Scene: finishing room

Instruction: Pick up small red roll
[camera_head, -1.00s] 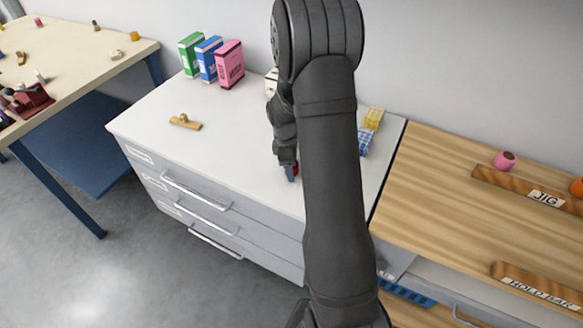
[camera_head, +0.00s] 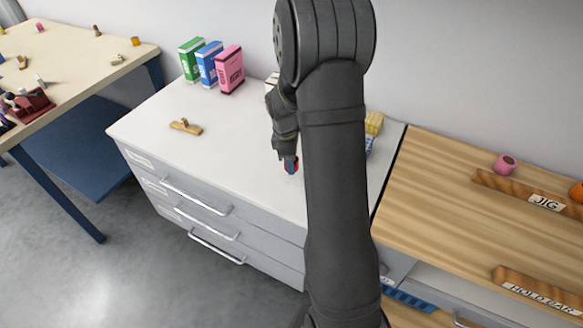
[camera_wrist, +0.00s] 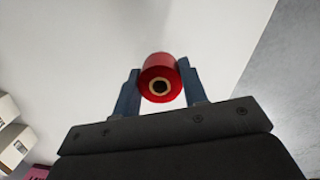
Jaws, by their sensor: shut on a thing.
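The small red roll (camera_wrist: 160,72) is between the two blue fingers of my gripper (camera_wrist: 158,88) in the wrist view, with its dark-centred end facing the camera. My gripper is shut on it. The gap between the roll and the surface is hard to judge.
Green, blue and pink boxes (camera_head: 230,70) stand at the back of the cabinet. A small wooden piece (camera_head: 186,126) lies at left. Yellow packs (camera_head: 374,124) are partly behind my arm. A wooden bench (camera_head: 450,220) with a pink roll (camera_head: 504,165) is at right. The cabinet's front middle is clear.

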